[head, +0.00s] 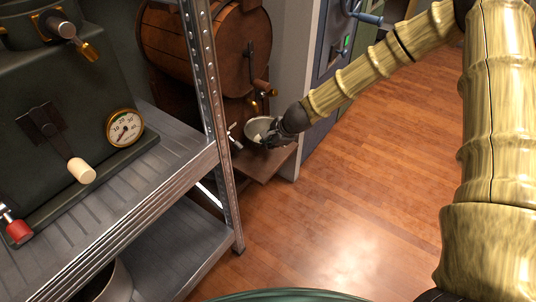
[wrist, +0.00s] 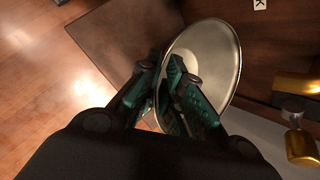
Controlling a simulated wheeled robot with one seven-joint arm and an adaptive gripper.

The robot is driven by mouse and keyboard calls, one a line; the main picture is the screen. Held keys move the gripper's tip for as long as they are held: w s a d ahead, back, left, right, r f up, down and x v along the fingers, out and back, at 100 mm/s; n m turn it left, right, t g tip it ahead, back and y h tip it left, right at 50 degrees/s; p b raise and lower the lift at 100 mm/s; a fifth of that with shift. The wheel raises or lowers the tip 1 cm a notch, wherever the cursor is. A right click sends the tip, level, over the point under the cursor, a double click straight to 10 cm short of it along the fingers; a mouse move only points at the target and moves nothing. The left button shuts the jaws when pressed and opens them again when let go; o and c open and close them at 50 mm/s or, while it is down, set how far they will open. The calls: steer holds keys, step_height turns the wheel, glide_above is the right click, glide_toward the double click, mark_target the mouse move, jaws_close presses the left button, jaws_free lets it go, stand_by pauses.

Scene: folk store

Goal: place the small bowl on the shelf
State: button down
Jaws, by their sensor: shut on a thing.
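The small bowl (head: 258,127) is a shiny metal bowl, held near the wooden barrel at the middle of the head view. In the wrist view the bowl (wrist: 212,52) shows its round inside, tilted toward the camera. My gripper (wrist: 172,92) has its green-padded fingers closed on the near part of the bowl's rim. In the head view my gripper (head: 278,137) is at the bowl's right side. A wooden shelf (head: 262,160) lies below the bowl; it also shows in the wrist view (wrist: 115,45). I cannot tell whether the bowl touches it.
A wooden barrel (head: 205,45) with a brass tap (head: 262,88) stands behind the bowl. A metal rack (head: 115,205) with a dark machine (head: 70,110) stands at the left. A grey cabinet (head: 330,60) is behind my arm. The wooden floor (head: 350,220) is clear.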

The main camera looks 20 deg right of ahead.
steer(key=shift+w+f+b, duration=0.1)
steer(key=shift+f+b, duration=0.95)
steer(key=shift+f, duration=1.75)
steer(key=shift+w+f, duration=0.1)
steer(key=shift+a, duration=0.1)
steer(key=c, duration=1.6)
jaws_free()
steer(key=shift+o, duration=0.2)
steer(key=p+v, duration=0.4)
steer(key=v, duration=0.8)
